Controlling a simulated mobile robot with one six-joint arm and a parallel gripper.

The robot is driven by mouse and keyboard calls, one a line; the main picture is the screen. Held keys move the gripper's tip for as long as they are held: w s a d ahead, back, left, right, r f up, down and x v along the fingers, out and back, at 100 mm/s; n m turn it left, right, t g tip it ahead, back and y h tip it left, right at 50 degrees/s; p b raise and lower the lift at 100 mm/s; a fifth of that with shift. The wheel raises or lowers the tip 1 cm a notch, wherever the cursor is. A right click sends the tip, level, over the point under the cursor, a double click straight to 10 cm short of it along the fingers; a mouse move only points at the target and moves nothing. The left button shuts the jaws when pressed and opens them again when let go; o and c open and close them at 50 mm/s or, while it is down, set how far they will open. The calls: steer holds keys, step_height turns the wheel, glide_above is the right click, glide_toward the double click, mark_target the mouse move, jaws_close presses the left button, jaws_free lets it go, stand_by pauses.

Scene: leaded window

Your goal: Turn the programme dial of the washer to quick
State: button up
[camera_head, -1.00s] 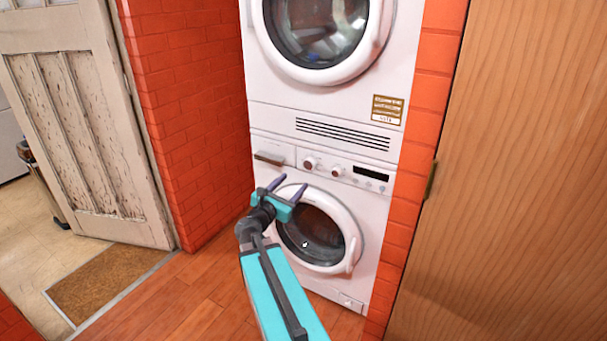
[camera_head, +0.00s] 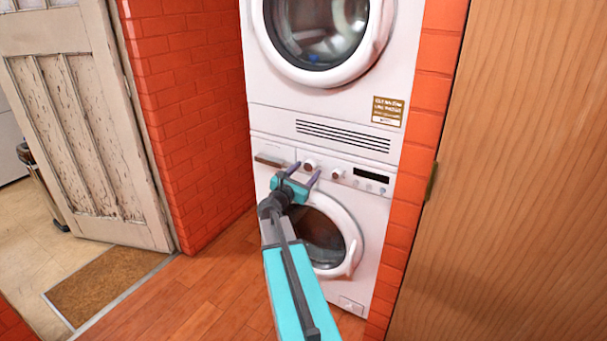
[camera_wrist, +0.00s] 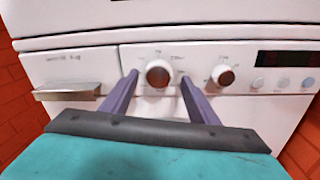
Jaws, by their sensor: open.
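The washer (camera_head: 368,243) is the lower of two stacked white machines. Its control panel carries two round knobs with dark faces and pale rims. The left knob (camera_wrist: 158,74) shows between my fingers in the wrist view, with small unreadable markings around it; it also shows in the head view (camera_head: 310,165). The right knob (camera_wrist: 223,76) is just right of my right finger, and also shows in the head view (camera_head: 337,173). I cannot read which is the programme dial. My gripper (camera_head: 306,171) is open and empty, its fingers pointing at the panel around the left knob.
A drawer with a handle (camera_wrist: 68,92) is left of the knobs. A dark display (camera_wrist: 287,58) and several round buttons are to the right. The washer's round door (camera_head: 352,232) is below. Brick walls (camera_head: 190,130) flank the machines; a wooden panel (camera_head: 510,180) stands at right.

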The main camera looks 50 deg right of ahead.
steer(key=shift+d, duration=0.2)
steer(key=c, duration=1)
steer(key=shift+a, duration=0.35)
steer(key=shift+c, duration=0.4)
steer(key=shift+d+r, duration=0.1)
steer(key=shift+d, duration=0.2)
steer(key=shift+o, duration=0.2)
steer(key=shift+d+b, duration=0.15)
steer(key=shift+b, duration=0.35)
